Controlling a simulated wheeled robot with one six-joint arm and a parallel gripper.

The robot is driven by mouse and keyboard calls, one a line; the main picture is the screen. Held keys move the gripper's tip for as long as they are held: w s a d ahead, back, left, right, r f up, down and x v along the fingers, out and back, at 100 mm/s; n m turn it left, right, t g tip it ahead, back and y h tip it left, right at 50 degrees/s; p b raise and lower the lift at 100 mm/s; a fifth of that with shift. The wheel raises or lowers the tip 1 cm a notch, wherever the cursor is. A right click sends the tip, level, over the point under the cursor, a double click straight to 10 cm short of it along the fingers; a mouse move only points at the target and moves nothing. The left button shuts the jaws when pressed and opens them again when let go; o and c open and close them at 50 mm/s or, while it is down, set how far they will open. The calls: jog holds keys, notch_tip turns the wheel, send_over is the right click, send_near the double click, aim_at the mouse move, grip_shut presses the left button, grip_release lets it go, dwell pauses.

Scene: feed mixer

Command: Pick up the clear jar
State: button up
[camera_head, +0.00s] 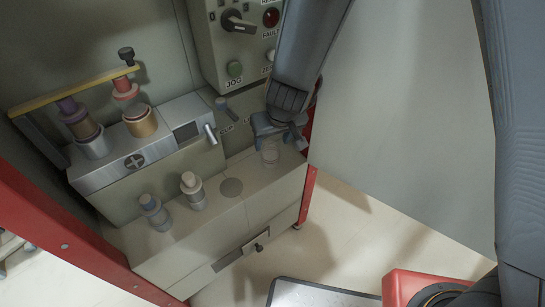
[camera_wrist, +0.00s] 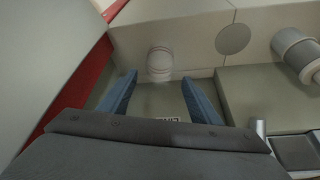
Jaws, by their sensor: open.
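The clear jar (camera_head: 269,154) stands on the right end of the grey ledge, near its edge; it is see-through and faint. In the wrist view the jar (camera_wrist: 160,62) shows just beyond and between my fingertips. My gripper (camera_head: 280,135) is open, with its two blue fingers spread to either side of the jar's line. In the wrist view my gripper (camera_wrist: 160,82) holds nothing between the fingers. I cannot tell whether the fingers touch the jar.
Two capped bottles (camera_head: 192,190) (camera_head: 154,212) stand left on the ledge, beside a round grey disc (camera_head: 231,187). A metal box with bottles on top (camera_head: 140,145) stands behind. A control panel (camera_head: 240,45) and red frame post (camera_head: 306,195) are close to my arm.

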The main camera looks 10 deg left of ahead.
aim_at(270, 147)
jog(key=shift+b+x, duration=0.85)
jog(key=shift+x, duration=0.75)
jog(key=shift+c, duration=0.4)
jog(key=c, duration=1.3)
jog(key=shift+r, duration=0.1)
